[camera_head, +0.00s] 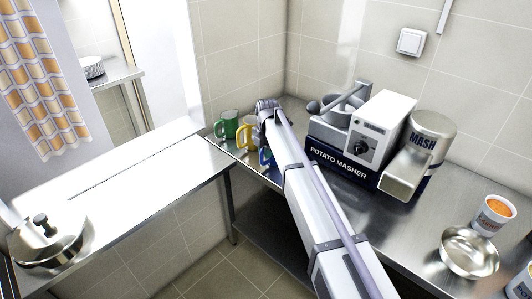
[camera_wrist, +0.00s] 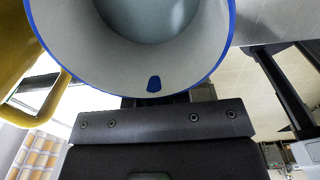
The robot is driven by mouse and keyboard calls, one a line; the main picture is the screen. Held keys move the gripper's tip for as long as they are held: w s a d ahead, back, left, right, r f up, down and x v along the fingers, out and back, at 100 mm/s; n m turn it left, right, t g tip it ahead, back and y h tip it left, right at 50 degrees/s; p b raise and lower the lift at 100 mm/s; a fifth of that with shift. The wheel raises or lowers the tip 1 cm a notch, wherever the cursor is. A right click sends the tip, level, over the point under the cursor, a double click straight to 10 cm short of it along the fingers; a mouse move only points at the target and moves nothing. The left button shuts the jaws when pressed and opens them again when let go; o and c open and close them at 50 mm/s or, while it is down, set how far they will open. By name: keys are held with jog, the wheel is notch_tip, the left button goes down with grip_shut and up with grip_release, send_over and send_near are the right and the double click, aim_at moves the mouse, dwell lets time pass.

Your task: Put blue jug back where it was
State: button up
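The blue jug (camera_head: 265,156) shows in the head view only as a small blue and white patch at the left edge of my arm, on the counter by the corner; the arm hides the rest. In the wrist view the jug (camera_wrist: 150,80) fills the top middle, very close, with a blue rim and a pale wall. My gripper (camera_wrist: 160,105) lies directly against or just short of the jug there; its fingertips are hidden, so I cannot tell whether it holds it. In the head view my gripper is hidden by the arm's end.
A yellow jug (camera_head: 244,136) and a green jug (camera_head: 227,125) stand in a row left of the blue one. The potato masher machine (camera_head: 362,140) stands to the right. A metal bowl (camera_head: 469,254) and an orange-filled tub (camera_head: 494,214) lie farther right.

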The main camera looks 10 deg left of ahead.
jog(key=o, duration=0.4)
jog(key=shift+o, duration=0.2)
jog(key=shift+r, duration=0.1)
jog(key=r+p, duration=1.2)
jog(key=shift+d, duration=0.2)
